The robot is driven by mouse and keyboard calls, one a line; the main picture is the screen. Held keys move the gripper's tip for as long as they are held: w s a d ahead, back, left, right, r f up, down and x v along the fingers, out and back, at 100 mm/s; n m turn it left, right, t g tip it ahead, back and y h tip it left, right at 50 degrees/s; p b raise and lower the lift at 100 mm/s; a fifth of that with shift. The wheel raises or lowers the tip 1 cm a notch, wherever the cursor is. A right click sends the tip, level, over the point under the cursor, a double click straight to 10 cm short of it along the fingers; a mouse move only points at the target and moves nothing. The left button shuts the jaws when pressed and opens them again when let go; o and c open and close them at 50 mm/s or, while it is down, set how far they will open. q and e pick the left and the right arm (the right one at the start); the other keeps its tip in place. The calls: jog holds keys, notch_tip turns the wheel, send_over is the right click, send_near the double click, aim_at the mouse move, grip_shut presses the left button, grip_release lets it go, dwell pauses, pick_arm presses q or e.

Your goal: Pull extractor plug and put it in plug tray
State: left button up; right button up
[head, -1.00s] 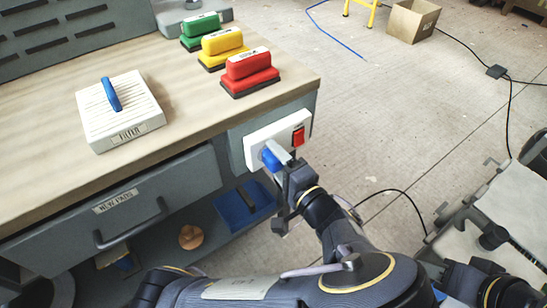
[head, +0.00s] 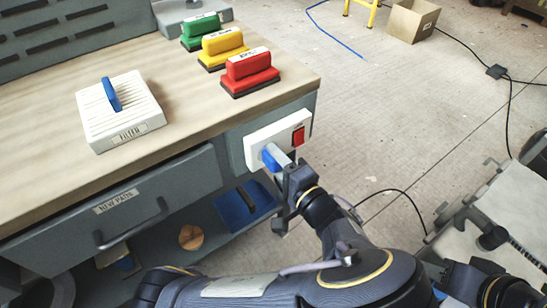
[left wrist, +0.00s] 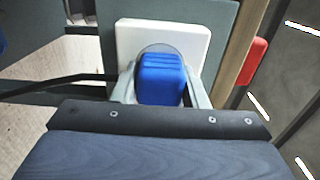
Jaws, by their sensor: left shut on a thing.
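The extractor plug (head: 270,158) is blue and sits at the white socket plate (head: 254,146) on the end of the workbench. My left gripper (head: 283,165) is shut on the plug. In the left wrist view the blue plug (left wrist: 162,79) lies between the two grey fingers, in front of the white plate (left wrist: 190,38). I cannot tell whether the plug is still fully seated. A blue tray (head: 244,206), perhaps the plug tray, lies on the lower shelf with a dark strip in it. My right gripper is not clearly in view.
A red switch (head: 298,136) is on the plate's right side. A filter box (head: 119,111) and green, yellow and red (head: 249,72) sanding blocks stand on the bench top. A drawer (head: 115,208) with a handle is below.

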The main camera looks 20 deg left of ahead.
pick_arm(q)
jog(key=shift+c, duration=0.7)
jog(key=v, duration=0.6)
jog(key=shift+p, duration=0.45)
dwell(0.3)
